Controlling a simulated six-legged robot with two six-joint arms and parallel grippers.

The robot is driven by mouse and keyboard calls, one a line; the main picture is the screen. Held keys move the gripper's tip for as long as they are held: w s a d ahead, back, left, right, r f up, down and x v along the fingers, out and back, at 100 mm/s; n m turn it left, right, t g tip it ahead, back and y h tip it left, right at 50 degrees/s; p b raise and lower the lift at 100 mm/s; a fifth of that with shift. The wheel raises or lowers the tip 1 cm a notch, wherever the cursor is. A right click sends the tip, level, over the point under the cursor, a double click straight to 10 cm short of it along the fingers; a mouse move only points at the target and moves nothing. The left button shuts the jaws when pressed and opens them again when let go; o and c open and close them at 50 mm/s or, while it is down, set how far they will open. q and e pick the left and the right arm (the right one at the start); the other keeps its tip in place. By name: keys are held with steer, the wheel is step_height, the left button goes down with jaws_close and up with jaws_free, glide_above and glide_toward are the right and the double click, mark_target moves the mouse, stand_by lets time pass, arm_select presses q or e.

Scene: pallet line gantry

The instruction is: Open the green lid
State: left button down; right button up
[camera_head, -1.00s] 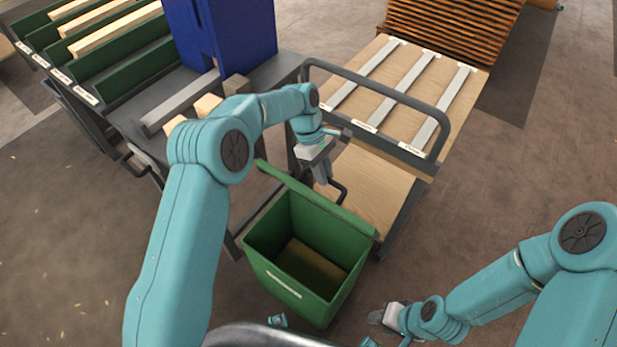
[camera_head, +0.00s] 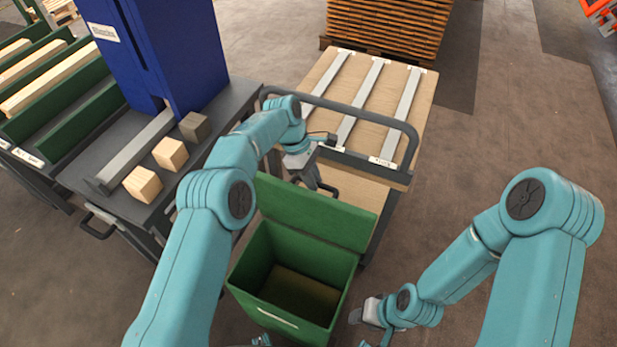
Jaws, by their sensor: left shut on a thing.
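The green lid (camera_head: 320,213) stands raised at the back edge of the green bin (camera_head: 252,262), tilted up. The bin is open and its brown inside bottom shows. My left gripper (camera_head: 313,183) is at the lid's top edge, shut on the lid's dark handle (camera_head: 328,189), though the fingertips are small and partly hidden here. My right gripper (camera_head: 362,312) is low, to the right of the bin and apart from it; its fingers are too small to judge.
A cart with a wooden top, grey strips and a dark rail (camera_head: 345,112) stands behind the bin. At left, a dark bench (camera_head: 95,165) carries a blue machine (camera_head: 165,50) and wooden blocks (camera_head: 170,154). Free floor (camera_head: 500,130) lies to the right.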

arm_select(q)
steer(key=shift+s+a+f, duration=0.15)
steer(key=shift+f, duration=0.3)
steer(key=c, duration=1.1)
jaws_free()
steer(key=shift+w, duration=0.2)
steer(key=shift+s+r, duration=0.1)
steer(key=shift+r, duration=0.35)
step_height(320, 180, up, 19)
steer(key=p, duration=0.8)
steer(key=shift+r, duration=0.1)
